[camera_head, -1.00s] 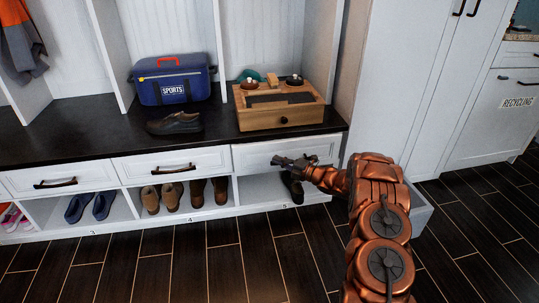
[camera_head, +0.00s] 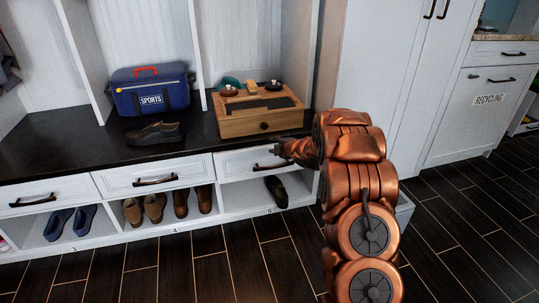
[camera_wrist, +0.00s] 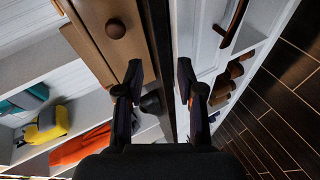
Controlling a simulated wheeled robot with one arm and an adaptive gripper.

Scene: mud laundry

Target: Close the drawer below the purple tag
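Three white drawers run under the dark bench top: left (camera_head: 52,194), middle (camera_head: 149,173) and right (camera_head: 235,163), each with a dark handle. No purple tag shows in either view. My gripper (camera_head: 283,152) is in front of the right drawer, near its handle, with its tips partly hidden by my wrist. In the wrist view, the two fingers of my gripper (camera_wrist: 160,82) are spread apart with nothing between them. They point toward the bench edge and a white drawer front (camera_wrist: 203,35) with a curved handle (camera_wrist: 234,24). Contact and any drawer gap cannot be told.
On the bench (camera_head: 40,153) stand a wooden box (camera_head: 232,125) with a knob, a blue sports bag (camera_head: 178,96) and dark shoes (camera_head: 155,134). Cubbies below hold several shoes. White cabinets (camera_head: 375,70) stand at right. The dark floor (camera_head: 200,270) in front is clear.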

